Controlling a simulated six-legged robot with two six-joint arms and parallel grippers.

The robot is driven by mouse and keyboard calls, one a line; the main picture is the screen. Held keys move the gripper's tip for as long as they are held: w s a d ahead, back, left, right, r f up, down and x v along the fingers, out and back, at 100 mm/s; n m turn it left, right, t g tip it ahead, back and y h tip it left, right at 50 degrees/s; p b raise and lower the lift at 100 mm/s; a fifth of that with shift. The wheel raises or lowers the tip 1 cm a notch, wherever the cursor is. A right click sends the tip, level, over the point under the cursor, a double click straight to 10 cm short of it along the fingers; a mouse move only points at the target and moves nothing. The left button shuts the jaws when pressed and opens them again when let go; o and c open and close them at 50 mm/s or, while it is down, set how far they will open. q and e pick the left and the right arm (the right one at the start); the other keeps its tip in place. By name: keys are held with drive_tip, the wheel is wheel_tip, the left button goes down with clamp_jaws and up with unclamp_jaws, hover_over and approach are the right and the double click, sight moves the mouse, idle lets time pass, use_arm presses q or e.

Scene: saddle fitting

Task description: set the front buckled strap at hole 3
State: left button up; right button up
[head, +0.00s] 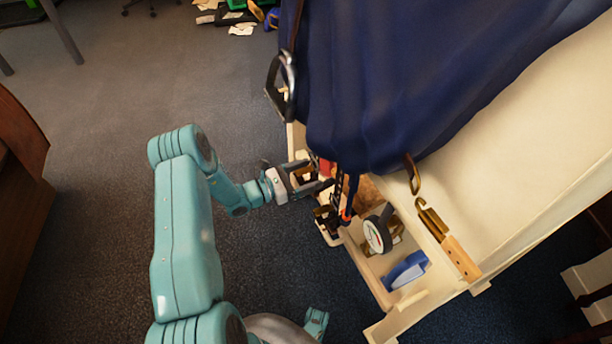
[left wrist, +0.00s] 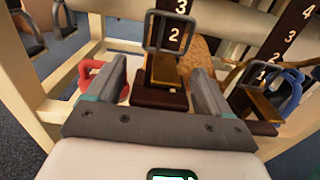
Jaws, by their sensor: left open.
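My left gripper (head: 318,174) is at the near side of the pale stand, and its jaws are open. In the left wrist view the open left gripper (left wrist: 157,72) has one finger on each side of a dark numbered strap (left wrist: 180,10). A grey metal buckle frame (left wrist: 149,32) surrounds the strap at number 2, with number 3 above it. A brass-coloured piece (left wrist: 163,70) and a dark block are below it, between the fingers. A second numbered strap (left wrist: 292,32), showing 4 down to 1, hangs at the right with its own buckle. Which strap is the front one, I cannot tell.
A red clip (left wrist: 88,88) is close to the left finger, and a blue loop (left wrist: 291,90) is at the right. The shelf holds a dial gauge (head: 374,235) and a blue object (head: 405,270). A blue cover (head: 400,80) drapes above.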

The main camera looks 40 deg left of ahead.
sight(313, 166)
use_arm(q)
clamp_jaws()
drive_tip(key=c, duration=1.5)
unclamp_jaws()
wheel_tip(313, 166, up, 4)
drive_tip(key=p, duration=0.2)
drive_tip(key=shift+f+p, duration=0.2)
drive_tip(key=shift+p, duration=0.15)
drive_tip(key=shift+f, duration=0.2)
drive_tip(key=o, duration=1.5)
drive_tip(key=shift+s, duration=0.1)
drive_tip(key=p+v, duration=0.2)
drive_tip(key=v, duration=1.4)
